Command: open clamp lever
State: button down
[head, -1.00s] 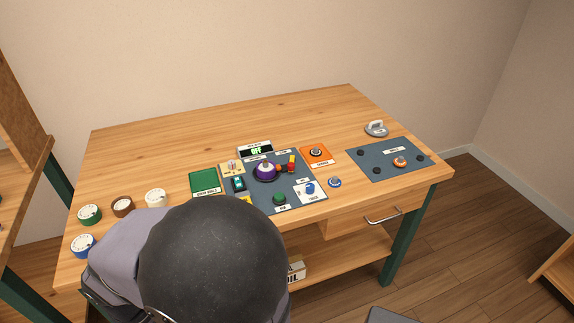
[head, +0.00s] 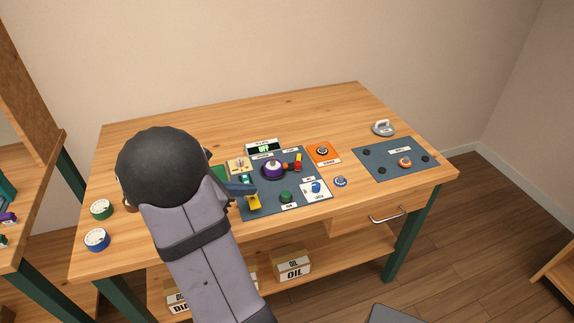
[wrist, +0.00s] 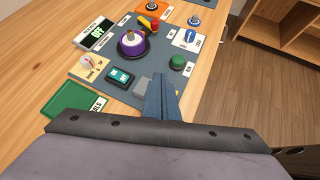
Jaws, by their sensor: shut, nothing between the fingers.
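My gripper (wrist: 163,82) is shut and empty, its blue-grey fingers together over the near edge of the blue-grey panel (wrist: 152,65). In the head view the gripper (head: 247,188) is beside a yellow piece (head: 254,202) at the panel's front left; the fingers mostly hide this piece in the wrist view. A red and yellow lever-like part (head: 298,163) stands right of a purple knob (head: 273,168). In the wrist view the red and yellow part (wrist: 151,25) is well beyond the fingertips. No label tells me which piece is the clamp lever.
A green rocker switch (wrist: 120,77), a small toggle plate (wrist: 91,64) and a green button (wrist: 178,62) surround the gripper. A display (wrist: 96,31) reads OFF. A green box (wrist: 70,103) lies left. The table's back is clear.

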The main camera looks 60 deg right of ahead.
jog(key=shift+n+h, duration=0.6)
jog(key=shift+n, duration=0.2)
jog(key=d, duration=0.1)
jog(key=d+r, duration=0.1)
jog(key=d, duration=0.2)
jog(key=shift+r, duration=0.4)
jog(key=shift+s+d+f, duration=0.1)
jog(key=p, duration=0.1)
send_near(296, 167)
jog(key=f, duration=0.3)
jog(key=shift+d, duration=0.4)
jog(key=d, duration=0.1)
jog(key=s+d+p, duration=0.1)
jog(key=d, duration=0.1)
jog(key=shift+s+d, duration=0.15)
jog(key=shift+d, duration=0.45)
jog(key=shift+f, duration=0.1)
jog(key=shift+s+b, duration=0.15)
jog(key=shift+b, duration=0.3)
jog(key=shift+s+n, duration=0.15)
jog(key=shift+n, duration=0.15)
